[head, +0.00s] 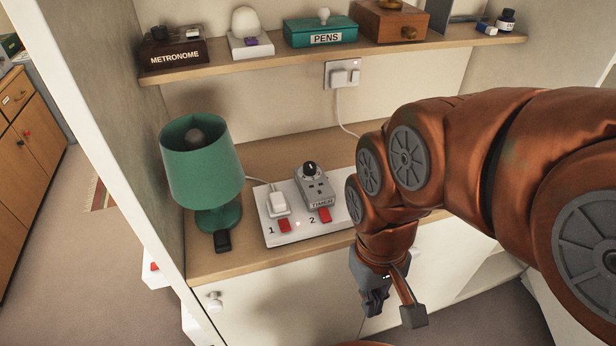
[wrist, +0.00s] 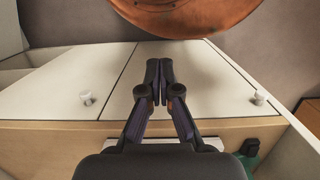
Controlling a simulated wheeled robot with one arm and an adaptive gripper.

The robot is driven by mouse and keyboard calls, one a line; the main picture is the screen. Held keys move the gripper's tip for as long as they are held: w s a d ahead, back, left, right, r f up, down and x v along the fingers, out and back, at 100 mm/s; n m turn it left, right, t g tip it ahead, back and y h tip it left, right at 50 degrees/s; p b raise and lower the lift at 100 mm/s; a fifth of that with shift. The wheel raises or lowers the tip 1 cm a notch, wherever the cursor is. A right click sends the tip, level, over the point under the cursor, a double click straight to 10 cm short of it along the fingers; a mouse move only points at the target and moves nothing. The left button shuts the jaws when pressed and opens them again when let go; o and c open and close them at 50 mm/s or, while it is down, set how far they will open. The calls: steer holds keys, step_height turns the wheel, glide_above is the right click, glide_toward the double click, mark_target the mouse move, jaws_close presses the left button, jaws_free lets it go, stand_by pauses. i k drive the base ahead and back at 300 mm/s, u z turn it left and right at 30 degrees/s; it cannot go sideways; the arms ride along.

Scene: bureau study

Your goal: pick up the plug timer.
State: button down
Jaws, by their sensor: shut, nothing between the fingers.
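The plug timer (head: 315,188) is a grey box with a black dial on top and a label reading TIMER. It sits upright at socket 2 of a white power strip (head: 288,237) on the wooden desk top. My gripper (head: 376,304) is in front of the cabinet, below the desk edge and to the right of the timer, and touches nothing that I can see. In the wrist view my gripper (wrist: 160,92) is shut and empty, with the white cabinet doors beyond it. The timer is not visible in the wrist view. My arm hides the right end of the strip.
A green lamp (head: 202,165) stands left of the strip, with a small black object (head: 222,241) before it. A white plug (head: 278,202) sits at socket 1. A shelf (head: 270,60) above carries a metronome, a pens box and other items. A wall socket (head: 342,74) is behind.

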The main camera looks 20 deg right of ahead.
mark_target(317, 191)
steer(key=z, duration=2)
steer(key=k, duration=1.65)
steer(key=u, duration=2)
steer(key=i, duration=0.5)
